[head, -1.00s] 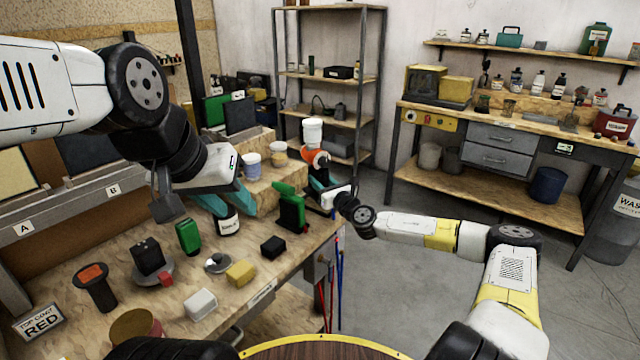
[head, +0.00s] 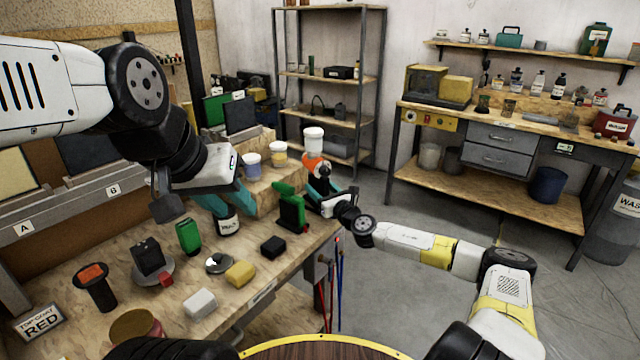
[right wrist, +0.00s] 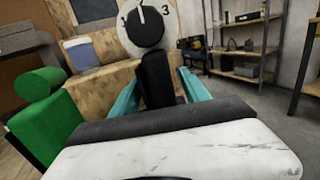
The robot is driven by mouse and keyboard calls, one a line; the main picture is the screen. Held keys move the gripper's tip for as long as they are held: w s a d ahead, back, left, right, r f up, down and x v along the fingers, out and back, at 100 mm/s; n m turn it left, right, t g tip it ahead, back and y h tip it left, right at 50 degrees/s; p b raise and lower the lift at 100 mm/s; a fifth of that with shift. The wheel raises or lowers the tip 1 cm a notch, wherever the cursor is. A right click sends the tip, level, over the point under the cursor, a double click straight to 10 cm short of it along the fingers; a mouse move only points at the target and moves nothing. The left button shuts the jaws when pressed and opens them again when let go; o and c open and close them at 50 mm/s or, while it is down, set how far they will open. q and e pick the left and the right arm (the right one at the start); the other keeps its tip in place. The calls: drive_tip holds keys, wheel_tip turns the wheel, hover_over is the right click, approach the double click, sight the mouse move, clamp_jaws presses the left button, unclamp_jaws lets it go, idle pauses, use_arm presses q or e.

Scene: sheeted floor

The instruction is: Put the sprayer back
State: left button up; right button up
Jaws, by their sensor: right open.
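The sprayer (head: 314,166), orange with a white cup on top, is upright at the right end of the workbench, beside the wooden step. My right gripper (head: 322,192) is at its dark handle, with teal fingers apart. In the right wrist view the sprayer's dark handle (right wrist: 156,78) stands between the open fingers, below a white dial with a black knob. What supports the sprayer's base is hidden. My left gripper (head: 227,203) hangs over the left part of the bench with its fingers apart, just above or around a labelled bottle (head: 228,226); contact is unclear.
A green tool (head: 291,208) stands close to my right gripper and also shows in the right wrist view (right wrist: 48,125). A black block (head: 273,247), a yellow block (head: 240,274) and two jars (head: 252,166) are nearby.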

drive_tip(key=r+v, duration=0.1)
drive_tip(key=v, duration=1.1)
drive_tip(key=s+a+r+n+g+y, duration=0.6)
drive_tip(key=s+a+n+g, duration=0.35)
drive_tip(key=n, duration=0.45)
drive_tip(key=s+r+n+g+h, duration=0.3)
drive_tip(key=s+n+g, duration=0.2)
drive_tip(key=s+n, duration=0.5)
drive_tip(key=s+d+r+n+t+h, duration=0.4)
drive_tip(key=s+d+r+h, duration=0.6)
drive_tip(key=s+d+r, duration=0.5)
drive_tip(key=s+d+n, duration=0.1)
drive_tip(key=d+n, duration=0.1)
drive_tip(key=d, duration=0.1)
drive_tip(key=shift+s, duration=0.2)
